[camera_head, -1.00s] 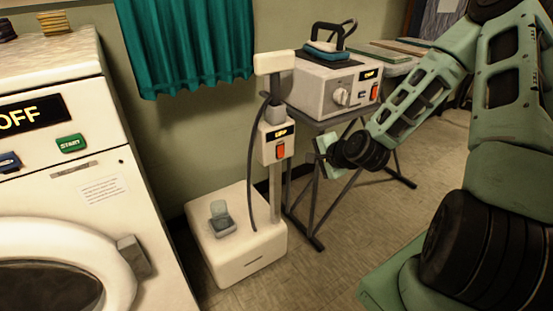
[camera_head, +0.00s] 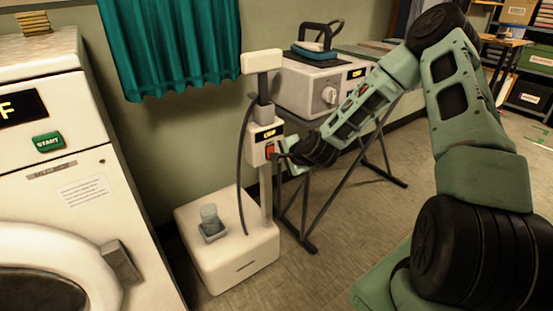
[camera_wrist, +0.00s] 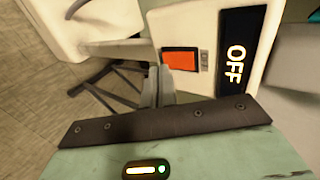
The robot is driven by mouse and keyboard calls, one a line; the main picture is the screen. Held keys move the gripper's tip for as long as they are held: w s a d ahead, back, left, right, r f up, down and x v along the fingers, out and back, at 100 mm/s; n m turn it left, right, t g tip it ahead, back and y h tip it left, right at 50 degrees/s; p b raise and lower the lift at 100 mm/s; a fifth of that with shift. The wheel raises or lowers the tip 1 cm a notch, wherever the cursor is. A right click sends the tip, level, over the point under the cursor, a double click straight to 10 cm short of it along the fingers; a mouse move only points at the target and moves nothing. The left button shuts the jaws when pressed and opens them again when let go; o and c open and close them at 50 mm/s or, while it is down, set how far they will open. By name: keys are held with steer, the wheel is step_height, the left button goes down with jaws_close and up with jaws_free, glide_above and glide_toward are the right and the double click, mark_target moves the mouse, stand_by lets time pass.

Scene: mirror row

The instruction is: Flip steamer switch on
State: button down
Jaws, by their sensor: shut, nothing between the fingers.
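The steamer has a white base (camera_head: 250,258), a pole and a white control box (camera_head: 258,150). On the box are a red-orange rocker switch (camera_head: 270,150) and a small lit display. In the wrist view the switch (camera_wrist: 181,60) is at the upper middle and the display (camera_wrist: 236,65) beside it reads OFF. My gripper (camera_head: 280,157) is shut and empty, close beside the switch in the head view. In the wrist view its fingertips (camera_wrist: 156,70) are just left of the switch; I cannot tell whether they touch it.
A white washer (camera_head: 70,150) stands at the left. A white box unit (camera_head: 315,90) with a knob and an iron (camera_head: 320,45) on top sits on a folding stand behind the steamer. A dark hose (camera_head: 242,170) hangs beside the pole. Floor at the right is open.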

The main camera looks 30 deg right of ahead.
steer(key=shift+w+f, duration=0.15)
steer(key=shift+w, duration=0.8)
steer(key=shift+w+b, duration=0.15)
steer(key=shift+b, duration=0.25)
steer(key=shift+r+p, duration=0.8)
